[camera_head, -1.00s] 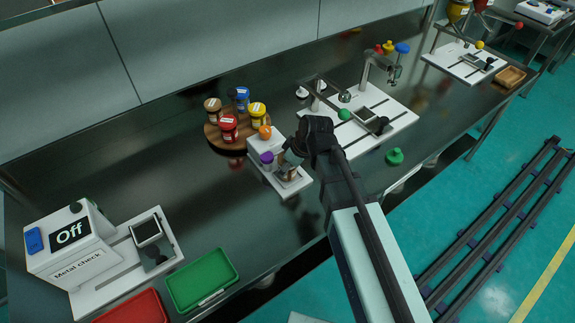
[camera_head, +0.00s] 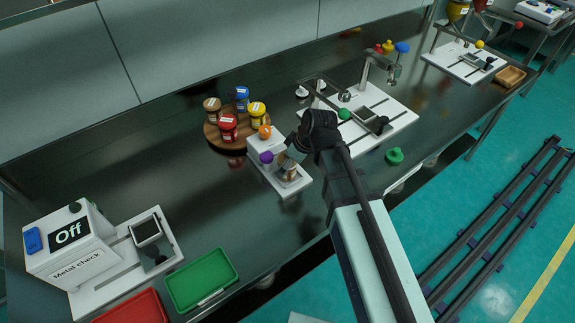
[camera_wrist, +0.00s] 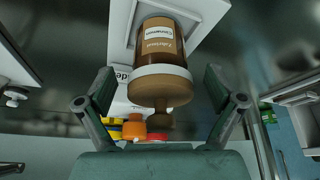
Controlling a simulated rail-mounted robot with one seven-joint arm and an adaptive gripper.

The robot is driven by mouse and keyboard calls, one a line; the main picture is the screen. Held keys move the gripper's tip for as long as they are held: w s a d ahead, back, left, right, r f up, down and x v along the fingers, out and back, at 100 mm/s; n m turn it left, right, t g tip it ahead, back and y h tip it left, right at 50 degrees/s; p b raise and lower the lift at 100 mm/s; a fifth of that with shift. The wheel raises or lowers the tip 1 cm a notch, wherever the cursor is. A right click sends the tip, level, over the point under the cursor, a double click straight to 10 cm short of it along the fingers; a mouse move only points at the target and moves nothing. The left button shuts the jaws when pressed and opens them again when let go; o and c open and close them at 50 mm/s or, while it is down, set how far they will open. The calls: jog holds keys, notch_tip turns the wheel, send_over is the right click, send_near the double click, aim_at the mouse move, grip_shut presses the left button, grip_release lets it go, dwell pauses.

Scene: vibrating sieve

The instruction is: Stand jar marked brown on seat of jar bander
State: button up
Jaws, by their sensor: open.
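My gripper (camera_head: 298,150) is open, just behind and to the right of the jar in the head view. In the wrist view its two fingers (camera_wrist: 160,85) are spread to either side, with the jar beyond and between them, apart from both.
A round wooden stand (camera_head: 215,138) holds several jars with coloured lids behind the bander. A purple knob (camera_head: 266,157) and an orange knob (camera_head: 264,132) sit on the bander. A white fixture (camera_head: 372,115) is to the right.

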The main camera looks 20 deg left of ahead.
jog(key=v, duration=1)
jog(key=shift+b, duration=0.4)
jog(key=shift+f, duration=0.1)
